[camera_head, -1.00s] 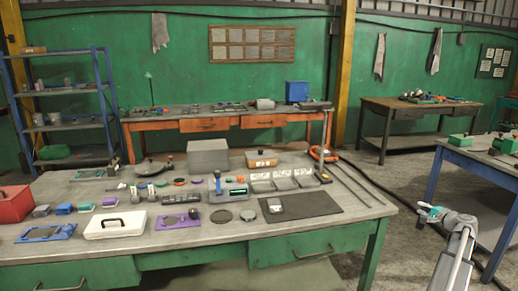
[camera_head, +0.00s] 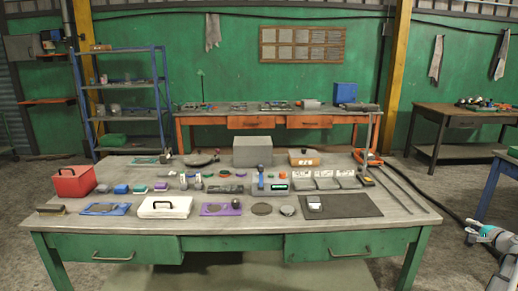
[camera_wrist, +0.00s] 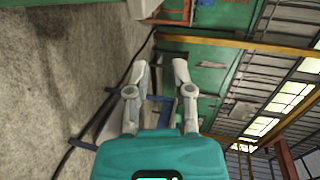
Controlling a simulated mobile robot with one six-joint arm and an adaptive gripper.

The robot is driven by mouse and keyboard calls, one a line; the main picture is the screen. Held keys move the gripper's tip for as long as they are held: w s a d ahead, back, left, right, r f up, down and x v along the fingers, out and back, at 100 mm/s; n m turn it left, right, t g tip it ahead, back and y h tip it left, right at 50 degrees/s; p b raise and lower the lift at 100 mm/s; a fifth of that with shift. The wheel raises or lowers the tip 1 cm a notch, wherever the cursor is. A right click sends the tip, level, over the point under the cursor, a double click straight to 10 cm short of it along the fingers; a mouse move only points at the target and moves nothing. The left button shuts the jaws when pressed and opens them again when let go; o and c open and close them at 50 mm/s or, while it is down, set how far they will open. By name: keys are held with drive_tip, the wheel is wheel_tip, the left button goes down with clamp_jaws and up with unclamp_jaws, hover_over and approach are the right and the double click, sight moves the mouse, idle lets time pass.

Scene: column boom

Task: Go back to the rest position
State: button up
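My gripper (camera_wrist: 160,80) shows in the wrist view with its two grey fingers spread apart and nothing between them. In the head view my arm is at the lower right edge, with its teal wrist part (camera_head: 487,231) in sight and the rest cut off by the frame. It is to the right of the green workbench (camera_head: 235,229), over the floor and apart from the bench.
The workbench carries a red box (camera_head: 73,181), a white case (camera_head: 164,207), a grey box (camera_head: 252,151), a dark mat (camera_head: 343,205) and several small items. A blue shelf (camera_head: 122,90) stands behind at the left. A dark cable runs along the floor at the right.

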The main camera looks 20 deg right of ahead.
drive_tip(key=w+a+f+n+g+y, duration=0.1)
drive_tip(key=w+a+f+n+y, duration=0.15)
drive_tip(key=w+a, duration=0.55)
drive_tip(key=w+a+f+n+g+y, duration=0.1)
drive_tip(key=w+a+f+n+y, duration=0.3)
drive_tip(key=a, duration=0.8)
drive_tip(key=w+a+f+n+g, duration=0.2)
drive_tip(key=a, duration=1)
drive_tip(key=w+a+f+n+g, duration=0.1)
drive_tip(key=w+a+n+g, duration=0.15)
drive_tip(key=a, duration=0.85)
drive_tip(key=w+a+f+n+g, duration=0.1)
drive_tip(key=a+f+n+g, duration=0.15)
drive_tip(key=a, duration=0.95)
drive_tip(key=s+a+f+n+g+h, duration=0.1)
drive_tip(key=s+a+n+g, duration=0.1)
drive_tip(key=s+a, duration=0.45)
drive_tip(key=s+a+n+g+h, duration=0.1)
drive_tip(key=s+a+n+g, duration=0.15)
drive_tip(key=a, duration=0.75)
drive_tip(key=s+a+f+n+g+h, duration=0.1)
drive_tip(key=s+a+n, duration=0.1)
drive_tip(key=s+a, duration=0.45)
wheel_tip(320, 180, up, 15)
drive_tip(key=w+p, duration=0.2)
drive_tip(key=p, duration=1.3)
drive_tip(key=shift+w+a, duration=0.15)
drive_tip(key=shift+a, duration=0.25)
drive_tip(key=shift+d, duration=0.1)
